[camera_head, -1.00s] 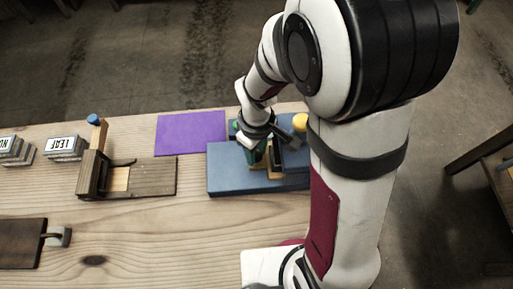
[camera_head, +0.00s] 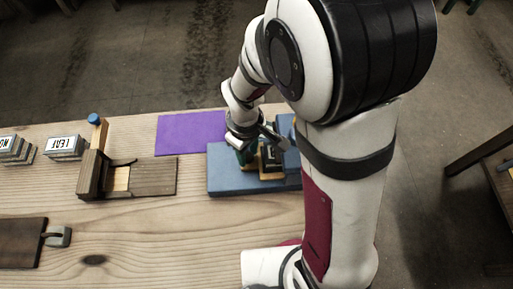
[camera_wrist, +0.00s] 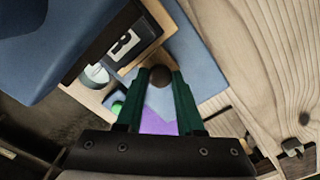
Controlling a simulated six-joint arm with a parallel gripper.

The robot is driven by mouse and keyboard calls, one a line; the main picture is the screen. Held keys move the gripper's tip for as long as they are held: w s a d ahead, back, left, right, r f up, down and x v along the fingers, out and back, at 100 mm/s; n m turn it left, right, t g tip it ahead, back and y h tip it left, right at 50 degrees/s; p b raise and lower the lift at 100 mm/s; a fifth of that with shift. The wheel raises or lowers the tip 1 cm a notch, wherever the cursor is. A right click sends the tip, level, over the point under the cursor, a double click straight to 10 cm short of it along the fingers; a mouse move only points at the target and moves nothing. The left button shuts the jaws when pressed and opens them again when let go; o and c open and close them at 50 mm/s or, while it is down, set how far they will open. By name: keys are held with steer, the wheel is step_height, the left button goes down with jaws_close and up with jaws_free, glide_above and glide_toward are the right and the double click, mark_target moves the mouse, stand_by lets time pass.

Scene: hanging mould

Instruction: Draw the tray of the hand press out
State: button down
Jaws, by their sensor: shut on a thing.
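The blue hand press (camera_head: 225,182) stands on the bench; my arm covers its right part. Its light wooden tray (camera_head: 268,176) sticks out to the left over the blue base. In the wrist view the tray (camera_wrist: 152,38) shows beside the blue press body (camera_wrist: 50,50), carrying a dark block with a pale, marked face (camera_wrist: 122,44). My gripper (camera_head: 246,160) is at the tray's left end. In the wrist view its green fingers (camera_wrist: 160,80) are shut on a dark round knob (camera_wrist: 160,75) at the tray's end.
A purple mat (camera_head: 188,135) lies left of the press. The front middle of the bench is clear.

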steer(key=a, duration=1.1)
steer(key=c, duration=0.5)
jaws_free()
steer(key=shift+d, duration=0.1)
step_height(320, 180, up, 16)
steer(key=shift+f, duration=0.1)
